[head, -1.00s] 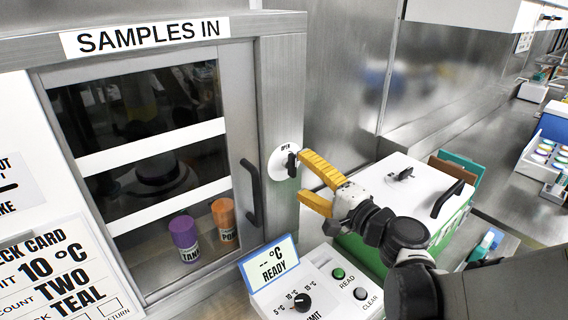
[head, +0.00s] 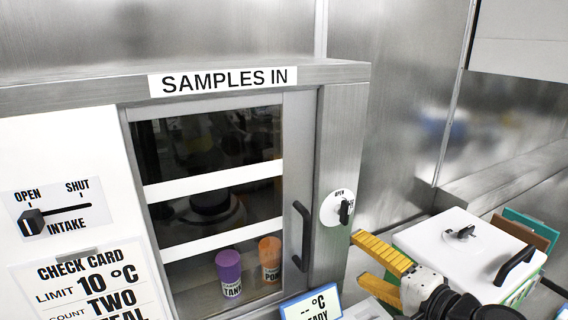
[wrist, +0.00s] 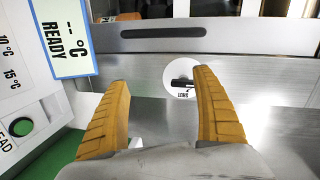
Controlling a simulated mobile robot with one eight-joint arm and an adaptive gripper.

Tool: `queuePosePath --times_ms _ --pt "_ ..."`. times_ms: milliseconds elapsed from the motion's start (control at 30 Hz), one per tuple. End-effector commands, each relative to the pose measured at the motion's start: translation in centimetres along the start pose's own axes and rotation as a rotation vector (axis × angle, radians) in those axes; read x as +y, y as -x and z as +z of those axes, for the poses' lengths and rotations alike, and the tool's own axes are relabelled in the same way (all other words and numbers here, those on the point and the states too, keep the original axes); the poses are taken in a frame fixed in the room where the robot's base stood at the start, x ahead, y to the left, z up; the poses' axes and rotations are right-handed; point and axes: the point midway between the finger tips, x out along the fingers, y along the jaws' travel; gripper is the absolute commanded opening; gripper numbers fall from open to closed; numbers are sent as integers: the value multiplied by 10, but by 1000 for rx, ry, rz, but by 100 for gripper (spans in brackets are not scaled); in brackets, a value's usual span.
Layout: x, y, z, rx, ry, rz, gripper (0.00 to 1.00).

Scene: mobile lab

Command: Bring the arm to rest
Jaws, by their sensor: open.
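My gripper (head: 372,266) has yellow fingers and is open and empty. In the head view it is at the lower right, in front of the cabinet's right post and left of the white-lidded box. In the wrist view my gripper (wrist: 162,115) shows its two fingers wide apart, with nothing between them. Beyond the fingertips is a round white plate with a black latch knob (wrist: 181,84); the word SHUT reads beside it there. In the head view the latch knob (head: 345,211) is on the post, under the word OPEN, apart from the fingers.
The SAMPLES IN cabinet has a closed-looking glass door (head: 296,140) with a black handle (head: 302,236). Behind it stand a purple canister (head: 229,273) and an orange canister (head: 270,259). An intake slider (head: 33,221) sits at OPEN. A white-lidded box (head: 455,250) and a readout (head: 312,305) are near my gripper.

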Motion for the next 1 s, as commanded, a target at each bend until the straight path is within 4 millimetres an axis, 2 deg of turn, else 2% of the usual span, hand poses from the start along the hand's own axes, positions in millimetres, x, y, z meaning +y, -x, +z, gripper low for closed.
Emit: queuePosePath --times_ms 33,100,200,267,400,533,667,1000 --pt "9 -4 20 -49 75 82 78" --pt "28 -4 43 -116 215 225 78" --pt "52 9 67 -203 442 420 78" --pt "63 21 72 -243 579 523 78" --pt "72 51 71 -298 855 700 78" --pt "71 69 62 -315 1013 789 78" --pt "70 75 58 -317 1072 822 78" --pt "70 76 57 -316 1073 824 78"
